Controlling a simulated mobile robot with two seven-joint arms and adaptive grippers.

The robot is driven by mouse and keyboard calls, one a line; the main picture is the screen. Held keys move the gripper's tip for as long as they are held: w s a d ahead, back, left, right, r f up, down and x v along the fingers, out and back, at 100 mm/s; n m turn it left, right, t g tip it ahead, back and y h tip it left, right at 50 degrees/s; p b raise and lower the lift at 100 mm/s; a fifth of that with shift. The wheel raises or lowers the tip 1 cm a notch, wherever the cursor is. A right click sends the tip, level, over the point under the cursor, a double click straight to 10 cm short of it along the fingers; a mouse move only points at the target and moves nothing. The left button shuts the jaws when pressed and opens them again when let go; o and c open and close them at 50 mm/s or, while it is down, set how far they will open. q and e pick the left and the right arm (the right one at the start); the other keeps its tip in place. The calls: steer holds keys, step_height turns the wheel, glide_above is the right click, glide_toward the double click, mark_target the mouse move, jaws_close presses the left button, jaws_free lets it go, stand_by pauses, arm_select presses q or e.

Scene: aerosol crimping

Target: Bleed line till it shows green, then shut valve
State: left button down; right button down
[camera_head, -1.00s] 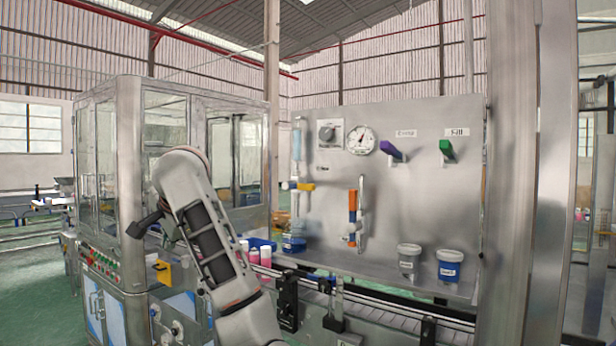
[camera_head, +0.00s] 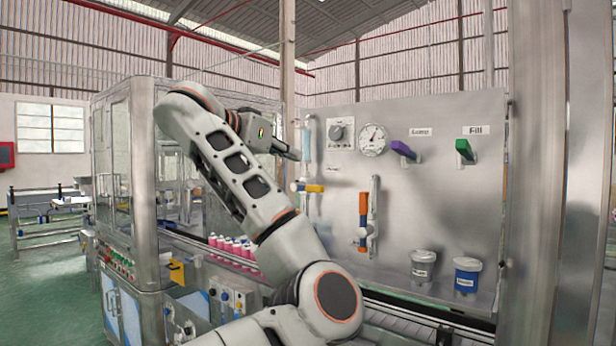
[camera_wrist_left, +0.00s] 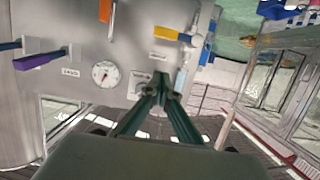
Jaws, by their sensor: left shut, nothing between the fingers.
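A steel panel (camera_head: 430,210) carries the valves. A yellow lever (camera_head: 313,188) lies horizontal by a pale blue sight tube (camera_head: 307,140); it also shows in the wrist view (camera_wrist_left: 168,33). An orange lever (camera_head: 363,208) hangs vertical on a white pipe. A purple lever (camera_head: 403,149) and a green lever (camera_head: 464,150), labelled Fill, sit at the upper right. A round gauge (camera_head: 372,140) shows in the wrist view too (camera_wrist_left: 105,74). My left gripper (camera_head: 298,155) is shut and empty, in front of the panel near the tube, apart from the levers. My right gripper is out of view.
A grey knob (camera_head: 338,133) sits left of the gauge. Pink bottles (camera_head: 232,246) stand on the conveyor. A glazed machine cabinet (camera_head: 125,170) is at the left.

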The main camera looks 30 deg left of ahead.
arm_select(q)
steer(key=p, duration=0.1)
glide_above(309, 188)
steer(key=s, duration=0.2)
steer(key=f, duration=0.5)
steer(key=shift+w+d+f+p, duration=0.2)
steer(key=shift+d+f+p, duration=0.1)
steer(key=shift+d, duration=0.1)
steer(key=shift+a, duration=0.1)
